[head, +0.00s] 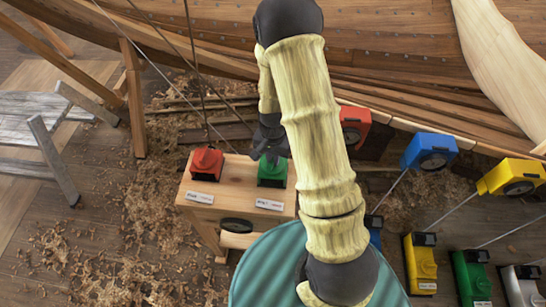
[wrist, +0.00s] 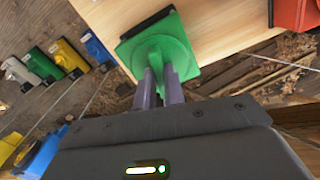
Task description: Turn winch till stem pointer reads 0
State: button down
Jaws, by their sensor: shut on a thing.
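A green winch block (head: 272,178) sits on the right of a wooden stand (head: 235,170), with a label in front too small to read surely. My gripper (head: 270,155) is at its top, partly hidden by my arm. In the wrist view, my gripper's purple fingers (wrist: 159,88) are shut on the upright green handle (wrist: 158,52) above the green base plate (wrist: 188,38). A red winch block (head: 206,165) sits on the left of the stand, also labelled. I cannot make out a stem pointer or its reading.
The planked hull (head: 400,55) lies behind. Red (head: 355,125), blue (head: 428,151) and yellow (head: 512,177) blocks line its edge, with more coloured blocks and lines on the right. Ropes (head: 192,60) drop near the stand. Shavings cover the floor; trestles (head: 52,155) stand left.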

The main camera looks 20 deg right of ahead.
jog(key=m, duration=0.5)
jog(key=shift+m, duration=0.3)
jog(key=shift+w, duration=0.15)
jog(key=c, duration=1.5)
grip_release()
notch_tip(320, 180, up, 17)
jog(key=shift+r, duration=0.2)
